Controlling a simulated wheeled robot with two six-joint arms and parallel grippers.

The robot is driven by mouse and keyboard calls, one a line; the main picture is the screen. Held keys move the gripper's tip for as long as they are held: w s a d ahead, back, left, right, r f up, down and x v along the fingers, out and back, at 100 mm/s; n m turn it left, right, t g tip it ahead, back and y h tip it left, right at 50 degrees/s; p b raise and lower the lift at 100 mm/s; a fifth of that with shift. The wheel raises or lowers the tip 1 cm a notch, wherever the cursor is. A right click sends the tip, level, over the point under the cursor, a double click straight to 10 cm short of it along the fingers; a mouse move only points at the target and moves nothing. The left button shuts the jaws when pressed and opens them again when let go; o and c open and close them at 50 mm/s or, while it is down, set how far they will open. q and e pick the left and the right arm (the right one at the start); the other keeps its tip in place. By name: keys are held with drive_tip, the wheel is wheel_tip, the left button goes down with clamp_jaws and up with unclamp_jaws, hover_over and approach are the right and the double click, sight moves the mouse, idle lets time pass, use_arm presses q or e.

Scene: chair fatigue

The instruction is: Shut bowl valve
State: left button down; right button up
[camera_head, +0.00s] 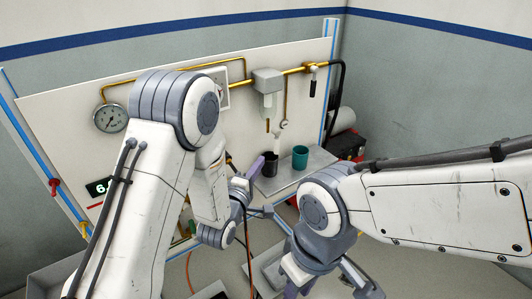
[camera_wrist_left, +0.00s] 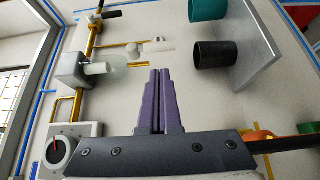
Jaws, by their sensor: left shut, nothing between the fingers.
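A grey filter block (camera_head: 267,80) with a clear bowl (camera_head: 267,103) under it hangs on the brass pipe. In the left wrist view the bowl (camera_wrist_left: 108,67) lies sideways, left of my fingers. A small fitting (camera_wrist_left: 155,46) shows beyond the bowl, past my fingertips; I cannot tell whether it is the bowl valve or its setting. My left gripper (camera_head: 258,164) is below the bowl, beside the dark cup; its purple fingers (camera_wrist_left: 160,72) are shut and empty, apart from the fitting. My right gripper (camera_head: 296,288) is low at the bottom edge, partly cut off.
A black cup (camera_head: 270,166) and a teal cup (camera_head: 300,158) stand on a grey shelf (camera_head: 290,180) beside my left fingers. A round gauge (camera_head: 110,118) is at the left of the panel. A black-handled valve (camera_head: 312,85) sits on the pipe to the right.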

sight(277, 143)
use_arm(q)
drive_tip(key=p+x, duration=0.1)
drive_tip(key=x, duration=0.5)
drive_tip(key=shift+w, duration=0.1)
